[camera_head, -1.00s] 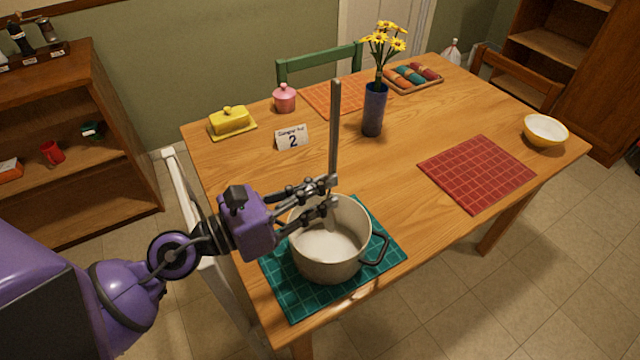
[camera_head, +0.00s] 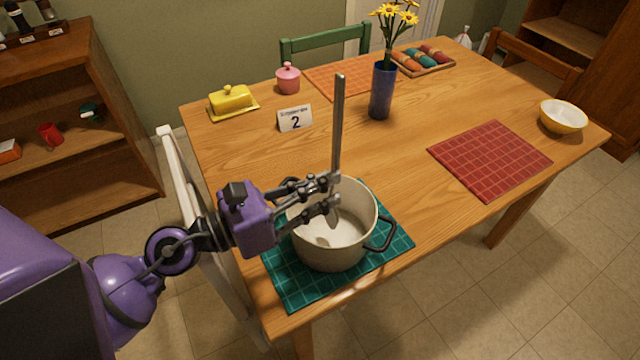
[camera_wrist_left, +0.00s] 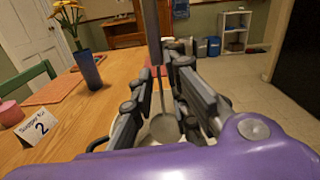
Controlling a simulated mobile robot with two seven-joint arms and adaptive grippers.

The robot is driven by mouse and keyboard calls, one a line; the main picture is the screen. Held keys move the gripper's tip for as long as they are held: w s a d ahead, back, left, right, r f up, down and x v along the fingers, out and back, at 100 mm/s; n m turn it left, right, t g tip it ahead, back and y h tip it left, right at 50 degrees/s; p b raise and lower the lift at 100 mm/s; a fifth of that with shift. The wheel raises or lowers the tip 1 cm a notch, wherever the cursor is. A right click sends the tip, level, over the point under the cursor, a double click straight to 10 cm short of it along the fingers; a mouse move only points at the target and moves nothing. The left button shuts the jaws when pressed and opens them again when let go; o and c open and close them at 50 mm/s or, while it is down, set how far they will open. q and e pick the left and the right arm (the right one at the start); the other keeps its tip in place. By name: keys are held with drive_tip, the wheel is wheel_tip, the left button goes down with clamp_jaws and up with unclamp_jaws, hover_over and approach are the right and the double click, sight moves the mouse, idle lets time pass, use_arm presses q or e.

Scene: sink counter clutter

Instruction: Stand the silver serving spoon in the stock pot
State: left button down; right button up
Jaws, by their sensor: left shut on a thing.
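The silver serving spoon (camera_head: 338,125) is upright, its long handle rising above my left gripper (camera_head: 333,193). My left gripper is shut on the handle, over the stock pot. The spoon's bowl end is below the fingers and shows within the pot's opening; whether it touches the pot floor cannot be told. The pale stock pot (camera_head: 345,250) with dark handles stands on a teal mat. In the left wrist view, the handle (camera_wrist_left: 154,30) runs up between the fingers and the spoon's bowl (camera_wrist_left: 164,129) hangs below. My right gripper is not in view.
The teal mat (camera_head: 295,287) lies at the table's near corner. A number card (camera_head: 294,119), yellow butter dish (camera_head: 232,101), pink pot (camera_head: 288,79) and blue flower vase (camera_head: 382,92) stand behind. A red mat (camera_head: 490,160) and bowl (camera_head: 563,118) are at right. The middle table is clear.

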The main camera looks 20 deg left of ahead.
use_arm(q)
drive_tip(key=c, duration=1.8)
unclamp_jaws()
drive_tip(key=shift+o, duration=0.9)
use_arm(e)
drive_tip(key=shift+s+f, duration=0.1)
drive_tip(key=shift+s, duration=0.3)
use_arm(q)
drive_tip(key=shift+s+a, duration=0.1)
drive_tip(key=v, duration=1.1)
drive_tip(key=shift+s+a, duration=0.2)
drive_tip(key=shift+s, duration=0.15)
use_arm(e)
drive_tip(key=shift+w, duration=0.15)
